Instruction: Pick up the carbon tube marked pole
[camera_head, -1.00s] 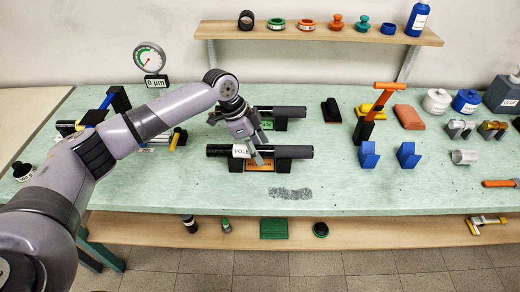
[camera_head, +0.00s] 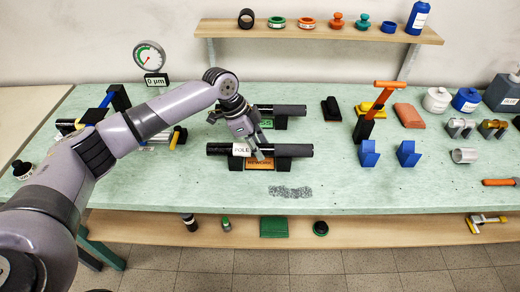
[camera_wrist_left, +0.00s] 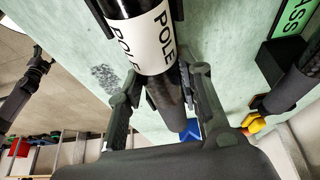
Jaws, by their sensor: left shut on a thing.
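The black carbon tube with the white POLE label (camera_head: 218,149) lies level across a black rack with an orange REWORK sign (camera_head: 260,164). My left gripper (camera_head: 258,152) comes down from above and is shut on the tube, just right of the label. In the left wrist view the tube (camera_wrist_left: 171,112) runs between the two fingers of the left gripper (camera_wrist_left: 166,100), with the POLE label (camera_wrist_left: 150,40) at the top. The tube still appears to sit on its rack. My right gripper is not in view.
Another black tube (camera_head: 288,110) lies on a rack with a green PASS sign (camera_head: 266,124) close behind. Blue blocks (camera_head: 368,154) and an orange-handled tool (camera_head: 376,106) stand to the right. A shelf (camera_head: 320,35) is above. The table front (camera_head: 340,190) is mostly clear.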

